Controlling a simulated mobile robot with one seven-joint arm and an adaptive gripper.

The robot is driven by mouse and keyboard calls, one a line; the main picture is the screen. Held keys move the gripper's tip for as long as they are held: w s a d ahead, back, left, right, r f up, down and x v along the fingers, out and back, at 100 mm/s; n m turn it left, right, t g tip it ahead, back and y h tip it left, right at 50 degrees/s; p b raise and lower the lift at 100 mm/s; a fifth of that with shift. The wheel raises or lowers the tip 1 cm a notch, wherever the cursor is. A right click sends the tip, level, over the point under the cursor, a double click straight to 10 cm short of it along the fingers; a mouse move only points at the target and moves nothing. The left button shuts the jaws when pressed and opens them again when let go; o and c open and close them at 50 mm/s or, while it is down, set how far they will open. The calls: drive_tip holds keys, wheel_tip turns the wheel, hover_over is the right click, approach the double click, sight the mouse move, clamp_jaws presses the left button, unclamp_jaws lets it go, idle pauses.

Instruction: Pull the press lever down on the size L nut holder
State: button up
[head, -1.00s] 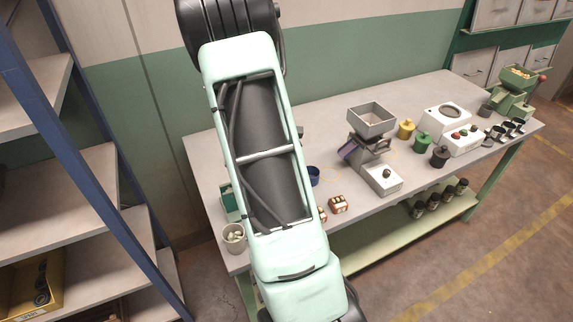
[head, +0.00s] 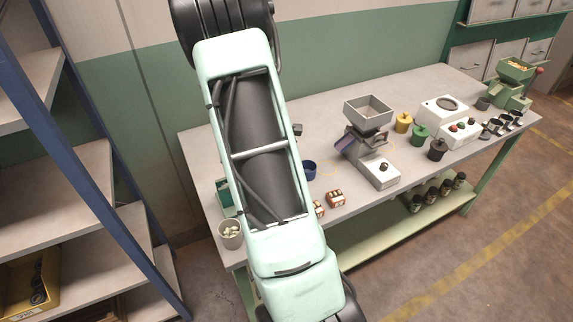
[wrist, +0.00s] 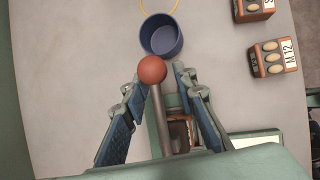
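A press lever with a red ball knob (wrist: 152,70) on a grey rod rises from a green nut holder (wrist: 172,100) in the wrist view. My gripper (wrist: 157,78) is open, with one finger on each side of the lever. In the head view my arm hides the lever and most of this holder; a dark green part (head: 225,197) shows beside the arm. No size L label is readable.
A blue cup (wrist: 161,36) stands just beyond the knob. Small nut boxes, one marked M 12 (wrist: 272,58), lie to the right. A cup of pale pieces (head: 230,234), a grey hopper machine (head: 371,142) and a green hopper with a red knob (head: 514,85) stand on the bench.

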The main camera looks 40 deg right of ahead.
drive_tip(key=shift+w+a, duration=0.1)
drive_tip(key=shift+a, duration=0.05)
drive_tip(key=shift+a+r, duration=0.25)
drive_tip(key=shift+r, duration=0.2)
drive_tip(key=v, duration=1.1)
drive_tip(key=shift+d, duration=0.15)
